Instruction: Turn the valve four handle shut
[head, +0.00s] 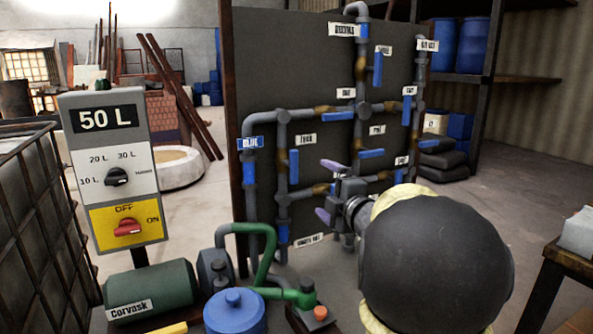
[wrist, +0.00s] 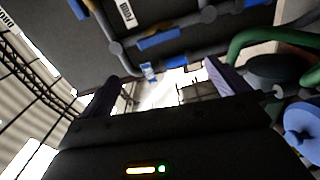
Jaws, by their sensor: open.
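The pipe panel (head: 310,75) carries several blue valve handles with small white labels. The label (head: 306,140) at left centre seems to read "four", but it is blurred. A blue handle (head: 294,163) hangs upright just below it, in line with the vertical pipe. My gripper (head: 329,191) is open and empty in front of the panel, to the right of and a little below that handle, apart from it. In the wrist view my open gripper (wrist: 155,82) shows its two purple fingers with nothing between them. A blue handle (wrist: 158,39) lies beyond; I cannot tell which valve it is.
A control box (head: 105,165) with knobs stands at the left, near a caged tank (head: 30,225). A green motor (head: 150,290), green hose (head: 268,250) and blue vessel (head: 234,312) fill the lower foreground. My arm hides the panel's lower right. Open floor lies right.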

